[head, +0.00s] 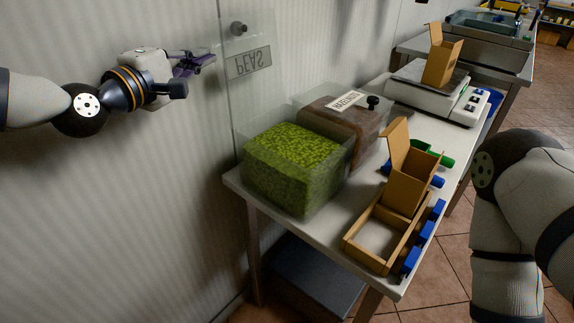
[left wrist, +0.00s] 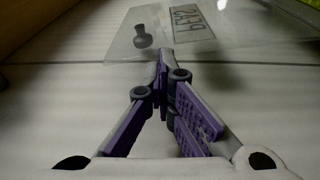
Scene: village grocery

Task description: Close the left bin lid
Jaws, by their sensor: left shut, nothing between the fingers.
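The left bin (head: 292,172) is a clear box full of green peas on the table. Its clear lid (head: 237,95) stands open and upright against the wall side, with a dark knob (head: 238,28) near its top and an upside-down PEAS label (head: 248,63). In the left wrist view the lid (left wrist: 225,45) is ahead of the fingers, with its knob (left wrist: 143,38) and label (left wrist: 195,27). My left gripper (head: 208,58) is shut and empty, just left of the raised lid. I cannot tell whether it touches the lid. My right gripper is out of view; only my right arm shows.
A second bin (head: 345,125) with brown contents and a closed, knobbed lid stands right behind the peas. An open cardboard box (head: 408,187), a wooden tray (head: 371,262) and blue items (head: 411,261) are along the table's right side. A scale (head: 436,98) stands farther back.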

